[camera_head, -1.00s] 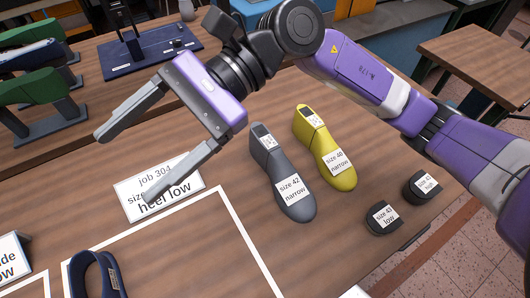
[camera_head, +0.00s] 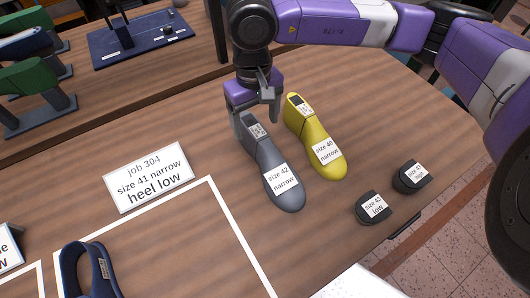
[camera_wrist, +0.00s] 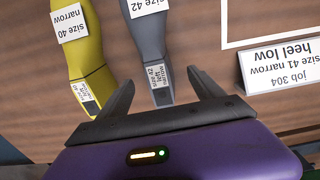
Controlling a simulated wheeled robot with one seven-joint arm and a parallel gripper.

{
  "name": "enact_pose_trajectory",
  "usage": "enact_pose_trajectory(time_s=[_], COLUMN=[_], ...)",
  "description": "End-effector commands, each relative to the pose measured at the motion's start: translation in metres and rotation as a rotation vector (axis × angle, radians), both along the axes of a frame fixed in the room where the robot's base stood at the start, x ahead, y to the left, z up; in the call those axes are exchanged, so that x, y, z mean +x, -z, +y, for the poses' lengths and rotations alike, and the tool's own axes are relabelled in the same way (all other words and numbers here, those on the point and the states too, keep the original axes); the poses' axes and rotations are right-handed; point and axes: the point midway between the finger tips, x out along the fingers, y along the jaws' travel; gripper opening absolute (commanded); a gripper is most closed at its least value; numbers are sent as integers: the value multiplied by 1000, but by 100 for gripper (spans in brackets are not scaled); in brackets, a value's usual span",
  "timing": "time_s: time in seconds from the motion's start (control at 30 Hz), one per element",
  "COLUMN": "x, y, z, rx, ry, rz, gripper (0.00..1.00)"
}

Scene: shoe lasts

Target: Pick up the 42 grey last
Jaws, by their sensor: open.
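The grey last (camera_head: 271,168), labelled size 42 narrow, lies on the wooden table left of the yellow last. My gripper (camera_head: 254,117) is open over its heel end and points down. In the wrist view the grey last (camera_wrist: 150,50) runs up from between my two open fingers (camera_wrist: 160,95). Its small end label shows between the fingertips. I cannot tell whether the fingers are level with the last's sides or above them. The left finger in that view is close to the yellow last's heel end.
The yellow last (camera_head: 318,140), size 40 narrow, lies close on the right. Two small black pieces (camera_head: 372,207) (camera_head: 411,177) sit near the table's right edge. A job 304 card (camera_head: 148,176) stands at left, by a white outlined area. A dark blue object (camera_head: 90,268) lies inside it.

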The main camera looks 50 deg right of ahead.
Motion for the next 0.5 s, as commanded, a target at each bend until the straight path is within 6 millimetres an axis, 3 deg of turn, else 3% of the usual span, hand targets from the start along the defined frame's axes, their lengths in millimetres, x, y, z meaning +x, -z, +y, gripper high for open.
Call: enact_pose_trajectory(time_s=[0.5], x=[-7], y=[49], z=[-2], rx=[8], ry=[5], rz=[2], gripper=[77])
